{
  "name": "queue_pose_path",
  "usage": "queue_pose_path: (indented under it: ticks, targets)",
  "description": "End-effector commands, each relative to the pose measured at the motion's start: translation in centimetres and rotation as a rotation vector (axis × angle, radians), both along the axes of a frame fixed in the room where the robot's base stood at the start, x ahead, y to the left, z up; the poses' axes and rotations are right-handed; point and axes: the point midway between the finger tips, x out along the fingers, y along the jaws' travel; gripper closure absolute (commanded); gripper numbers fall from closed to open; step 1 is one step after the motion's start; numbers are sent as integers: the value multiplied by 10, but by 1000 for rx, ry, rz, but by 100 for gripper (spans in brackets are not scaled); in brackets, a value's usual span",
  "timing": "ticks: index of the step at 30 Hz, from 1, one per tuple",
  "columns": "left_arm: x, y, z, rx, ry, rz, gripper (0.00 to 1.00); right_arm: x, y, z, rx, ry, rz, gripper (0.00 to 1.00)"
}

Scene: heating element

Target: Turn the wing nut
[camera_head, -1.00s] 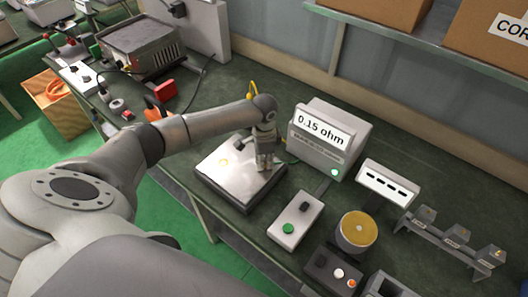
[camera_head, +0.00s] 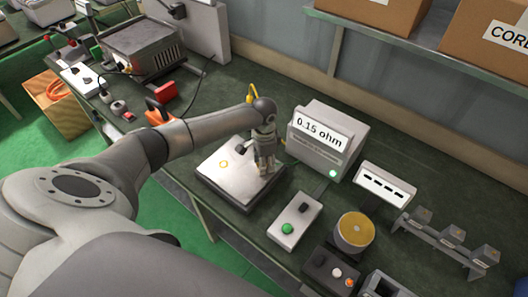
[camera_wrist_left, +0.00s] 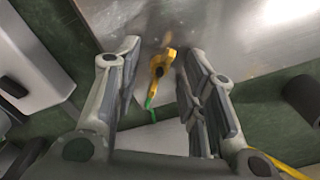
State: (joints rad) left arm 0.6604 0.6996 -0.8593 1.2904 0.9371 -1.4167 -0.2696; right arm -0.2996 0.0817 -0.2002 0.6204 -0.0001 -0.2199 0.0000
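My left gripper (camera_head: 266,165) is low over the right part of a flat, shiny metal plate on a dark base (camera_head: 212,183). In the left wrist view, my left gripper (camera_wrist_left: 163,50) has its two fingers well apart. A small yellow piece with a dark centre (camera_wrist_left: 164,62) shows between them, with a thin green strip running from it. I cannot tell whether it is the wing nut or a wire lug, and neither finger clearly touches it. A yellow-orange ring mark (camera_head: 223,164) is on the plate in the head view. My right gripper is not in view.
A meter reading "0.15 ohm" (camera_head: 320,135) stands close behind and right of the gripper. A box with a green button (camera_head: 295,221), a yellow-topped cylinder (camera_head: 356,231) and a slotted white box (camera_head: 384,184) stand to the right. Dark bench shows between them.

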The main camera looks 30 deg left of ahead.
Motion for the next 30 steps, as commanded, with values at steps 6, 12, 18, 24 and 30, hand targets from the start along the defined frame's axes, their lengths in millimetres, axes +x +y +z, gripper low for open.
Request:
queue_pose_path:
  ticks: [6, 12, 18, 24, 30]
  targets:
    - [1, 0, 13, 0, -2, -1, 62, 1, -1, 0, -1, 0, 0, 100]
    - [1, 0, 54, -1, -4, -2, 62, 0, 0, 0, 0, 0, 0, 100]
    - [1, 0, 94, 0, -2, -1, 62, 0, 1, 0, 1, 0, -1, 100]
    - [0, 0, 116, 0, -1, 0, 62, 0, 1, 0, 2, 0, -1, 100]
    - [0, 0, 120, 1, 1, 0, 62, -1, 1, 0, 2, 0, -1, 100]
